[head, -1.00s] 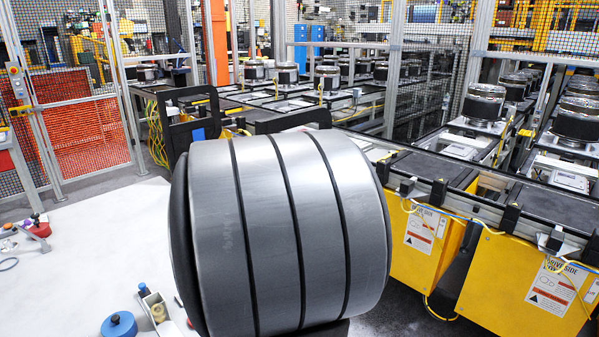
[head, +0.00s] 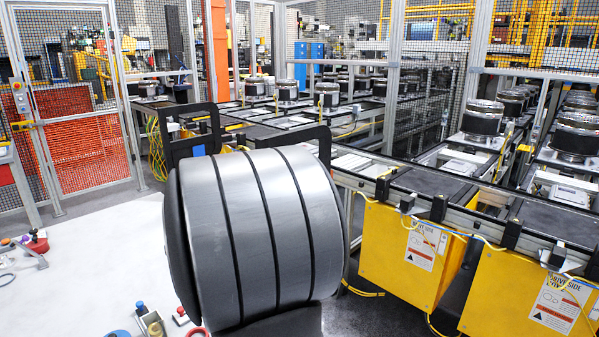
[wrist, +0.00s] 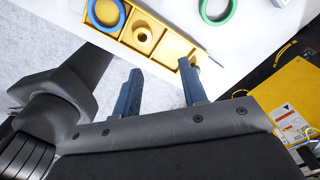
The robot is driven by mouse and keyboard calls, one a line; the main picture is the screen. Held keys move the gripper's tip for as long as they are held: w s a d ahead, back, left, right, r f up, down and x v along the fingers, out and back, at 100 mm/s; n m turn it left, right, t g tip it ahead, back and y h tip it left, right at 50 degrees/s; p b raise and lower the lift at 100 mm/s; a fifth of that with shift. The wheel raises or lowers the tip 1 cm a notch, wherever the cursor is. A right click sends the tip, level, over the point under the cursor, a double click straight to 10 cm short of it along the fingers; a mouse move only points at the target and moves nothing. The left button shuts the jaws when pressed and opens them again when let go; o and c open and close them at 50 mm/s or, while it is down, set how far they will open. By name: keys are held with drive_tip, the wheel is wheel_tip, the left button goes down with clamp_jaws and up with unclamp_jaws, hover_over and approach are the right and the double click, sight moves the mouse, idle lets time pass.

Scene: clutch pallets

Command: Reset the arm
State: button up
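My gripper (wrist: 160,82) shows in the wrist view as two dark blue fingers set well apart. It is open and nothing is between the fingers. Beyond the fingertips lies a yellow tray (wrist: 163,50) with a round hole piece in it, on a white surface. In the head view a large grey link of my arm with black bands fills the lower middle. My gripper does not show in the head view.
A yellow cabinet (head: 405,255) stands right of my arm, under a conveyor carrying black-and-silver clutch parts (head: 482,118). The white table (head: 95,270) has much bare surface at left.

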drive_tip(key=a+f, duration=0.2)
drive_tip(key=a, duration=0.3)
drive_tip(key=a+f, duration=0.3)
drive_tip(key=a, duration=0.3)
drive_tip(key=s+a+f, duration=0.1)
drive_tip(key=a+f, duration=0.2)
drive_tip(key=a, duration=0.3)
drive_tip(key=o, duration=1)
drive_tip(key=shift+r, duration=0.1)
drive_tip(key=o, duration=0.3)
drive_tip(key=shift+w+r, duration=0.15)
drive_tip(key=shift+o, duration=0.2)
drive_tip(key=s+d+r+n, duration=0.2)
drive_tip(key=d+r+n, duration=0.7)
drive_tip(key=d+r, duration=0.55)
wheel_tip(320, 180, down, 11)
drive_tip(key=d, duration=0.1)
drive_tip(key=shift+w+d+r, duration=0.15)
drive_tip(key=shift+d, duration=0.25)
drive_tip(key=shift+r, duration=0.1)
